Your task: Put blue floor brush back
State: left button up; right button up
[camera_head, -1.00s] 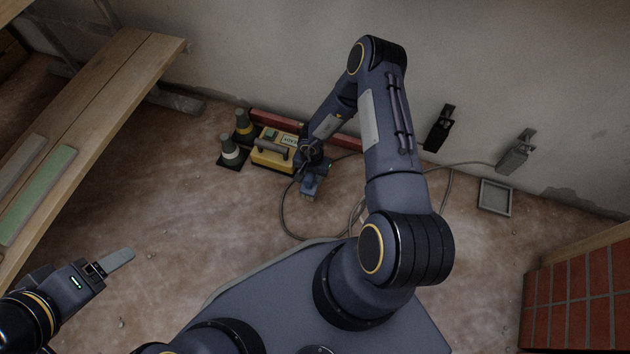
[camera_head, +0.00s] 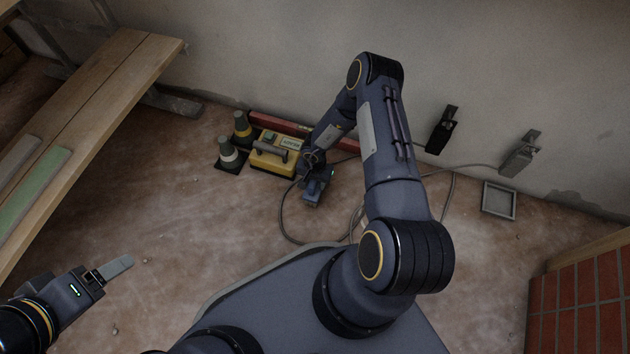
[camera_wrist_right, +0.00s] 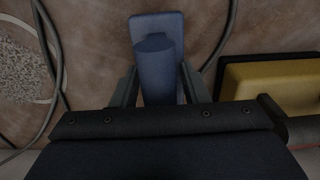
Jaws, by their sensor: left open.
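The blue floor brush (camera_head: 312,195) is low by the floor, right of the yellow case; my right gripper (camera_head: 319,180) is over it and hides much of it. In the right wrist view the brush's blue upright part (camera_wrist_right: 155,70) stands between the two fingers of my right gripper (camera_wrist_right: 160,85), with its flat blue head (camera_wrist_right: 158,24) beyond. The fingers are close beside it on both sides; whether they press on it I cannot tell. My left gripper (camera_head: 112,268) is open and empty at the lower left, away from the brush.
The yellow case (camera_head: 275,158), two cones (camera_head: 231,153) and a red bar (camera_head: 290,125) lie along the wall. A cable loops around the brush area. A black wall fixture (camera_head: 441,133), a grey one (camera_head: 520,155), a square tray (camera_head: 498,186) and bricks (camera_head: 580,310) are right. A bench (camera_head: 110,90) is left.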

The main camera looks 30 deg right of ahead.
jog(key=shift+o, duration=0.4)
jog(key=shift+r, duration=0.1)
jog(key=shift+r+p, duration=0.35)
notch_tip(320, 180, up, 12)
jog(key=p, duration=0.5)
jog(key=shift+f, duration=0.25)
